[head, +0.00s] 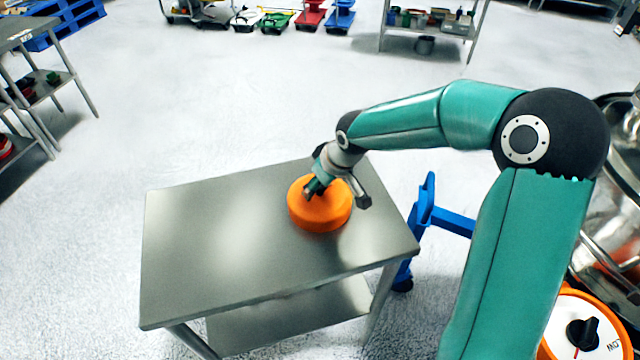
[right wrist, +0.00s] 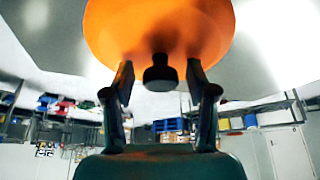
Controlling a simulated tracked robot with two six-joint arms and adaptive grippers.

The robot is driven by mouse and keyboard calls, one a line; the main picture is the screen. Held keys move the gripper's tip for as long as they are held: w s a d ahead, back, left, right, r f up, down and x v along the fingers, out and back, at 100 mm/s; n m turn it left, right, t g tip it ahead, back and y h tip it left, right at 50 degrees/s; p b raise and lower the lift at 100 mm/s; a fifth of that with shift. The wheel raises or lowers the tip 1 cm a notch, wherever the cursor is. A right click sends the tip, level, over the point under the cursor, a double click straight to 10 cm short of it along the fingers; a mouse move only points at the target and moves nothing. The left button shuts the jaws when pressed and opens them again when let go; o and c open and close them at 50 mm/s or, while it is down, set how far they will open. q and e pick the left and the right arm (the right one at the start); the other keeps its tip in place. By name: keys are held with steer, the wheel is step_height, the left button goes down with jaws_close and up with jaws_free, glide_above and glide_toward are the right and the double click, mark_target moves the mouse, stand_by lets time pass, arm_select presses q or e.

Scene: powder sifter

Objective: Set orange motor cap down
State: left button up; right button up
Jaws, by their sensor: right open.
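The orange motor cap (head: 318,215) lies flat on the steel table (head: 215,240), near its back right part. My right gripper (head: 337,195) is over the cap, its fingers spread apart. In the right wrist view the cap (right wrist: 160,22) fills the top, and its dark knob (right wrist: 160,74) sits between the two open fingers with a gap on each side. The gripper partly hides the top of the cap in the head view. My left gripper is not in view.
The left and front of the tabletop are bare. A blue stand (head: 428,215) is beside the table's right edge. A metal machine with an orange-rimmed dial panel (head: 583,335) stands at the far right. Shelves and carts are in the background.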

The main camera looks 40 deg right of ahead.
steer(key=v, duration=1.2)
